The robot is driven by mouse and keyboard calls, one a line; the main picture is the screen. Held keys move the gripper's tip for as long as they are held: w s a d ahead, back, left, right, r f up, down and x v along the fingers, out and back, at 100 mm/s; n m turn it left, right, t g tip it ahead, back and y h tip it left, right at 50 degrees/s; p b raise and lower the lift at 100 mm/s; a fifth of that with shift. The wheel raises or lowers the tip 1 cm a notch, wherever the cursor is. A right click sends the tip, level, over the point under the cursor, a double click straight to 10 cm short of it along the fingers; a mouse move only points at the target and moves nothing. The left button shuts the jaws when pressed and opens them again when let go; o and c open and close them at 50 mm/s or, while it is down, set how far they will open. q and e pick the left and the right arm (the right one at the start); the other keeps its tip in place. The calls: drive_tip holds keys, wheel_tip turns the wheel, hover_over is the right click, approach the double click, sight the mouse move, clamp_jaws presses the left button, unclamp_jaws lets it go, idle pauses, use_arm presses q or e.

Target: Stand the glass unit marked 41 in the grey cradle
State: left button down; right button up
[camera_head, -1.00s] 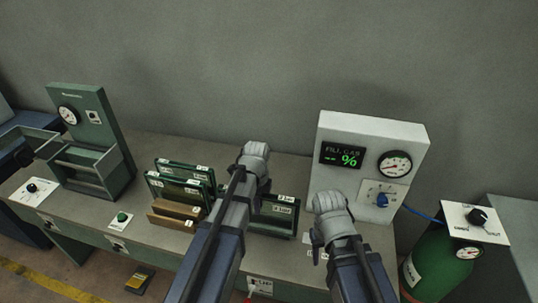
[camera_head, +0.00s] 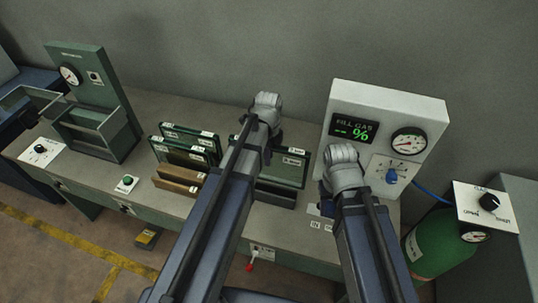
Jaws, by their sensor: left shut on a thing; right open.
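A green-framed glass unit (camera_head: 289,167) is upright at the middle of the bench, partly hidden behind my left arm. Its small white labels are too small to read, so I cannot tell if it is marked 41. My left gripper (camera_head: 270,143) is shut on it at its upper part; the fingertips are mostly hidden. A low dark grey holder (camera_head: 277,194), which looks like the cradle, is directly below the unit. I cannot tell whether the unit rests in it. My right gripper (camera_head: 328,188) is open and empty, right of the unit and in front of the gauge box.
Several framed units (camera_head: 190,137) and brown boards (camera_head: 180,176) stand in a rack left of my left arm. A white fill-gas box (camera_head: 375,97) with gauge and blue knob is at right. A green press-like station (camera_head: 88,75) is at left. A green cylinder (camera_head: 435,248) stands beyond the bench's right end.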

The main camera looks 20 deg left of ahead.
sight(269, 177)
use_arm(q)
drive_tip(key=shift+f+b, duration=5.55)
drive_tip(key=shift+f, duration=0.6)
drive_tip(key=shift+s, duration=0.1)
drive_tip(key=c, duration=0.6)
unclamp_jaws()
drive_tip(key=shift+b, duration=0.3)
drive_tip(key=shift+r, duration=0.1)
wheel_tip(269, 177, up, 8)
drive_tip(key=p, duration=0.8)
